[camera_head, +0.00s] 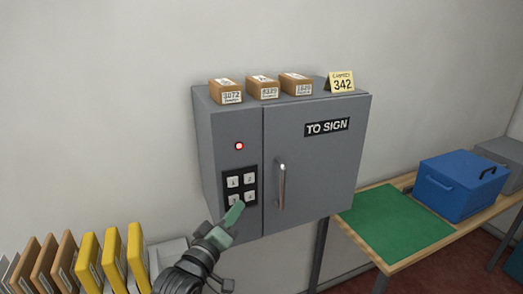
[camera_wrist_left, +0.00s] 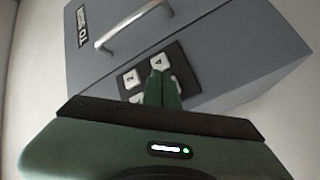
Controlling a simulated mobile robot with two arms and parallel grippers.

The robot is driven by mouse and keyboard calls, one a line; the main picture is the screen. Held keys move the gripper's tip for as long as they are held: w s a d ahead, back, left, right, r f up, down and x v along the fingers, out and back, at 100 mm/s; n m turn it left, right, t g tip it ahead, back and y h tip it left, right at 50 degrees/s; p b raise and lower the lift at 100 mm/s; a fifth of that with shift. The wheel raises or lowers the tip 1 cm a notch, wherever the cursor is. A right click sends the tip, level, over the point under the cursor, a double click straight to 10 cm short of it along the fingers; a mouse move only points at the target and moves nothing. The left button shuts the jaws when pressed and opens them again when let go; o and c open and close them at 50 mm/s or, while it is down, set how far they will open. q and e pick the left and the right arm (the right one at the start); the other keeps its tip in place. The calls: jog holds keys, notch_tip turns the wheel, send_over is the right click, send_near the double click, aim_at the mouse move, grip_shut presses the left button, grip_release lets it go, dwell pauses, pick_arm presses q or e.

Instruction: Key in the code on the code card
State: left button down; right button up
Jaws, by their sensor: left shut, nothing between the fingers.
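The code card (camera_head: 342,82) is a yellow tent card reading 342, standing on top of a grey cabinet (camera_head: 310,165). A black keypad (camera_head: 241,187) on the cabinet's left panel has white keys 1, 2, 3 and 4. My left gripper (camera_head: 239,206) is shut and empty, its tips at the lower keys, partly covering key 3 (camera_head: 233,199). In the left wrist view the fingertips (camera_wrist_left: 160,74) lie over the keypad, just beside key 4 (camera_wrist_left: 158,60); key 2 (camera_wrist_left: 131,78) is clear. Whether they touch a key I cannot tell. My right gripper is not seen.
A red light (camera_head: 239,146) glows above the keypad. The cabinet door has a handle (camera_head: 282,186) and a TO SIGN label. Small brown parcels (camera_head: 264,88) stand on top. Yellow and brown envelopes (camera_head: 113,257) stand lower left. A blue box (camera_head: 458,187) and green mat (camera_head: 395,225) are right.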

pick_arm(q)
jog(key=shift+w, duration=0.1)
dwell(0.3)
jog(key=shift+w+a, duration=0.15)
jog(key=shift+w, duration=0.2)
dwell(0.4)
jog(key=shift+s+p, duration=0.45)
jog(key=shift+p, duration=0.05)
jog(key=s+d+p, duration=0.2)
jog(key=s+p, duration=0.1)
jog(key=s, duration=0.2)
jog(key=shift+s, duration=0.4)
